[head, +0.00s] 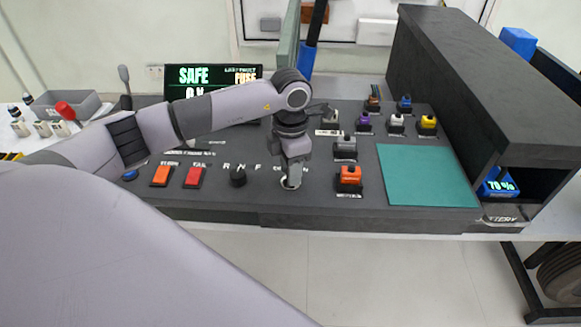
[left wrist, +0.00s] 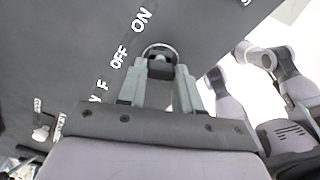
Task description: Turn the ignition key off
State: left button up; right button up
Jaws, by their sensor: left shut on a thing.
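The ignition key (left wrist: 160,70) is a small dark piece in a round metal switch ring (left wrist: 160,48) on the dark panel. In the left wrist view, OFF and ON labels (left wrist: 119,57) are printed to the left of and above the ring. My left gripper (head: 290,183) points down at the switch in the head view. Its fingers (left wrist: 160,75) are shut on the key in the left wrist view. The fingers hide part of the key, and I cannot tell which label it points to. My right gripper is not in view.
Orange and red switches (head: 194,177) and a black knob (head: 238,176) sit left of the gripper. An orange switch block (head: 349,176) stands close on its right. A green mat (head: 425,176) lies farther right. The display (head: 194,75) reads SAFE, partly covered by my arm.

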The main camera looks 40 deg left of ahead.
pick_arm(q)
jog(key=shift+r+n, duration=0.1)
jog(key=shift+n, duration=0.5)
jog(key=o, duration=1.1)
jog(key=shift+c, duration=0.2)
notch_tip(320, 180, up, 7)
jog(key=shift+r+b, duration=0.1)
jog(key=shift+b, duration=0.2)
